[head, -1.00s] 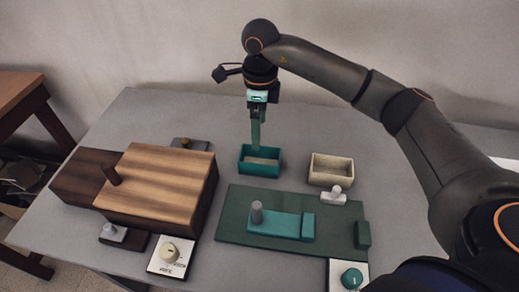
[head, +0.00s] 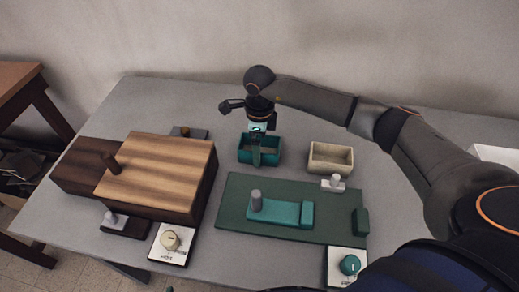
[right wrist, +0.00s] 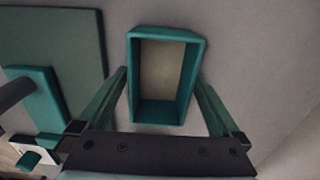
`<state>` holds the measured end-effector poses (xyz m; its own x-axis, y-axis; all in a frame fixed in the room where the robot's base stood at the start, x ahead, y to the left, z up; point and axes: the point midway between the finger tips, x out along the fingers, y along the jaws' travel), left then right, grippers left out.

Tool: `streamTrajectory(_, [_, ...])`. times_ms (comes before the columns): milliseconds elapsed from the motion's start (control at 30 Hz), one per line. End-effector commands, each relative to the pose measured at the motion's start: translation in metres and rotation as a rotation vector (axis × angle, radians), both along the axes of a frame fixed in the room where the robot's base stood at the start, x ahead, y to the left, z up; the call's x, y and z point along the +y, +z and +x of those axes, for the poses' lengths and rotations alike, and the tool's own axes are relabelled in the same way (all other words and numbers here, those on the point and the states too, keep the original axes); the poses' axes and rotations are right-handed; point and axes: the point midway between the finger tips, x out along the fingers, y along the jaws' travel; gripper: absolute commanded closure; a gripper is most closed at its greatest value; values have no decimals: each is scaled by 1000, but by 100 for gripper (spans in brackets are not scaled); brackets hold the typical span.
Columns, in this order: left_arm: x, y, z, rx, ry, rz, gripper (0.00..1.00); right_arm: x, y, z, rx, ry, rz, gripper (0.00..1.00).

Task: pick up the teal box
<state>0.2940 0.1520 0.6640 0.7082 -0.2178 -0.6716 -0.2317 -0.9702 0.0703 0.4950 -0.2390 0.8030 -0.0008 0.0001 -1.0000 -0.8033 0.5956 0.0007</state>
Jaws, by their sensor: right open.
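The teal box (head: 244,156) is a small open-topped box standing on the grey table behind the green board. In the right wrist view the teal box (right wrist: 188,72) lies between my fingers, its pale inside floor showing. My right gripper (head: 257,160) has come down over it from above. In the right wrist view the open right gripper (right wrist: 162,85) has one finger on each side of the box, close to its long walls. I cannot tell whether the fingers touch the walls. My left gripper is not in view.
A cream box (head: 331,160) stands to the right. The green board (head: 230,215) in front carries a teal slider plate (head: 280,212) with a grey knob. A wooden box (head: 160,170) stands at left. Dial plates (head: 171,243) sit near the front.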

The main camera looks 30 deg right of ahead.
Motion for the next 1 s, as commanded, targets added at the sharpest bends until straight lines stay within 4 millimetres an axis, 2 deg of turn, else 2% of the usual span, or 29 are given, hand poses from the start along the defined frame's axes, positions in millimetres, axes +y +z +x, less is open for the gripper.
streamTrajectory(233, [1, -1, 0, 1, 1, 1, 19, 0, -2, 0, -1, 0, 0, 0])
streamTrajectory(867, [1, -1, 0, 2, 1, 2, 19, 0, -2, 0, -1, -1, 0, 71])
streamTrajectory(1000, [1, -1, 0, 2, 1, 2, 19, 0, -1, 1, -1, -1, 0, 74])
